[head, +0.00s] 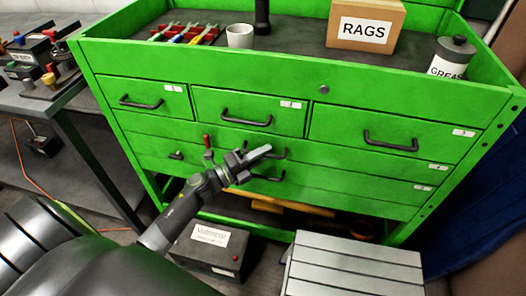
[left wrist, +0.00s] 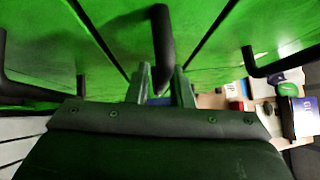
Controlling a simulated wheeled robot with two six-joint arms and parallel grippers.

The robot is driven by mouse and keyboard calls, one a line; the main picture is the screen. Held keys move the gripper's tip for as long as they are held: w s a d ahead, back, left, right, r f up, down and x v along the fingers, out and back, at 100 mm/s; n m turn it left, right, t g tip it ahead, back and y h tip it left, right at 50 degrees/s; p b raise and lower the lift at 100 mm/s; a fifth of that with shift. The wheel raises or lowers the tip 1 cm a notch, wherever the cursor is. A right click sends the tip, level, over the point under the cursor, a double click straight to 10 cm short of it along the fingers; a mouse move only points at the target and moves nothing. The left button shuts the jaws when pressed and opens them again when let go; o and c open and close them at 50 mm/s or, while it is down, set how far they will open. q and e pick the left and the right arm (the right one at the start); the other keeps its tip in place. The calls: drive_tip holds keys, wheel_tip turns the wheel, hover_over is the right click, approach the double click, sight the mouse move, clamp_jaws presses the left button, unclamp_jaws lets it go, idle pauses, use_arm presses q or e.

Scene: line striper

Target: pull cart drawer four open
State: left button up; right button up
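The green cart (head: 300,76) has three small drawers in its top row and wide drawers below, all flush with the front. The upper wide drawer, seemingly drawer four (head: 350,163), has a dark bar handle (head: 281,152) partly hidden by my left gripper (head: 260,154). In the left wrist view, my left gripper (left wrist: 161,86) has its two fingers apart, with a dark handle (left wrist: 162,45) reaching between them. I cannot tell whether they touch it. Another handle (head: 270,178) sits just below on the lower wide drawer. My right gripper is not in view.
On the cart top are a RAGS box (head: 365,28), a grease can (head: 453,58) and a white cup (head: 240,36). A dark box (head: 208,248) and a grey slatted step (head: 352,265) stand on the floor in front. A workbench (head: 50,98) is at left.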

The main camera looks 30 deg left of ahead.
use_arm(q)
drive_tip(key=shift+w+d, duration=0.1)
drive_tip(key=shift+w, duration=0.05)
drive_tip(key=shift+c, duration=0.3)
clamp_jaws()
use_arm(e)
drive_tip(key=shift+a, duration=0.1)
use_arm(q)
drive_tip(key=shift+s, duration=0.2)
